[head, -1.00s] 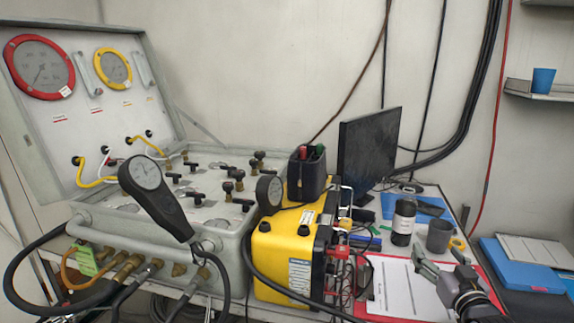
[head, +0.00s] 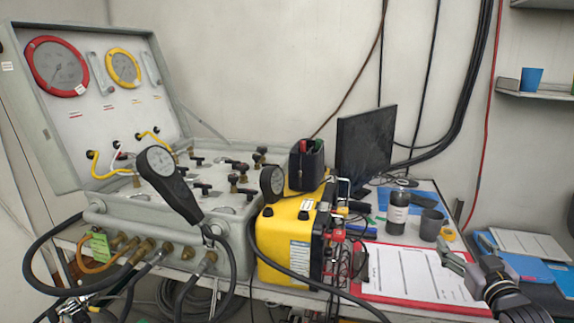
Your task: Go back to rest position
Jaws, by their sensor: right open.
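My right gripper (head: 447,257) is at the lower right of the head view, with its jaws open and nothing seen between them. It is over the right part of the red clipboard (head: 372,284), which has a white form on it. Its height above the clipboard is hard to judge. My right wrist runs out at the bottom right corner. I cannot make out my left gripper in this view.
The open grey air panel (head: 108,208) with gauges and hoses fills the left. Beside it stand a yellow unit (head: 283,252) and a monitor (head: 364,144). A dark bottle (head: 398,214), a grey cup (head: 431,225) and yellow tape (head: 447,234) stand behind the clipboard.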

